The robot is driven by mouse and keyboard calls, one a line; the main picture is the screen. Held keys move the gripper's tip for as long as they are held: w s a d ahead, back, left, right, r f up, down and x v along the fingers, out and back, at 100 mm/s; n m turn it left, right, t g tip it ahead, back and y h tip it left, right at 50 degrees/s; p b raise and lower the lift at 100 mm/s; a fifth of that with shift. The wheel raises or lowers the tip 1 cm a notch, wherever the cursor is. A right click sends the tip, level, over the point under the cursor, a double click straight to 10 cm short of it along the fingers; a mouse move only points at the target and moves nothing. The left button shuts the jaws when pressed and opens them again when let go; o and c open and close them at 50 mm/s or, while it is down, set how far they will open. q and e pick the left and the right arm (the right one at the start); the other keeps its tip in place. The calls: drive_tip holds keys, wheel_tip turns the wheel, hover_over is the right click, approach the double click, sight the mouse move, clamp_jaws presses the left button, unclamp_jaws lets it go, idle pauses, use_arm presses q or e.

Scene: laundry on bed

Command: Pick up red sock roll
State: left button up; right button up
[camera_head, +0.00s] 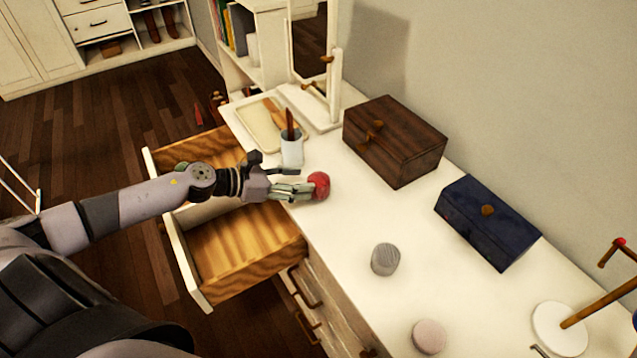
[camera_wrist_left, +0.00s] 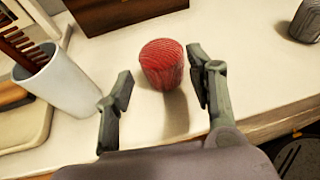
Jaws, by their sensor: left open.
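The red sock roll (camera_head: 319,185) stands on the white dresser top near its front edge, above the open drawers. My left gripper (camera_head: 299,184) reaches in from the left and is open, with its fingertips close to the roll. In the left wrist view the red sock roll (camera_wrist_left: 164,63) is upright just ahead of the gap between the two fingers of my left gripper (camera_wrist_left: 160,90). The roll appears nearer the right finger; I cannot tell whether they touch. My right gripper is not in view.
A white cup (camera_head: 292,149) with a comb stands behind the gripper, beside a tray (camera_head: 258,128). A brown box (camera_head: 395,140) and navy box (camera_head: 487,222) stand along the wall. A grey sock roll (camera_head: 385,259) and pink roll (camera_head: 429,337) are nearer. Open drawers (camera_head: 245,250) lie below my arm.

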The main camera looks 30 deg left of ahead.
sight(309, 180)
use_arm(q)
drive_tip(key=p+x, duration=0.1)
drive_tip(key=x, duration=0.4)
drive_tip(key=shift+r, duration=0.2)
drive_tip(key=p+x, duration=0.1)
drive_tip(key=x, duration=0.4)
drive_tip(key=shift+f, duration=0.1)
drive_tip(key=shift+c, duration=0.2)
drive_tip(key=c, duration=1)
drive_tip(key=shift+c, duration=0.2)
